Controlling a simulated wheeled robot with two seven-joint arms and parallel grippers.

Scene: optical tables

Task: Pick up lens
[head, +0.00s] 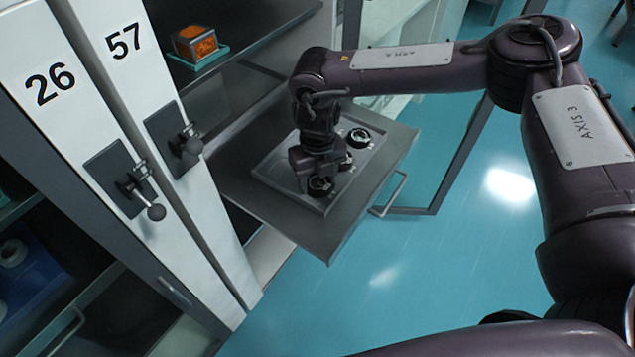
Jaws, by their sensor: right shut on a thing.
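Several round lenses in dark mounts sit in a grey tray (291,202) on a pulled-out shelf. One lens (360,136) stands clear at the tray's far right. Another lens (346,161) is partly hidden beside my right gripper. My right gripper (318,182) points down at the tray's near part and is shut on a lens (320,185), which is mostly covered by the gripper. I cannot tell whether this lens is lifted off the tray. My left gripper is not in view.
The pulled-out shelf (330,235) has a handle (390,195) on its right side. Cabinet doors marked 26 and 57 (125,45), with knobbed latches, stand at the left. An orange box (195,44) sits on a higher shelf. Open blue floor (400,285) lies right of the shelf.

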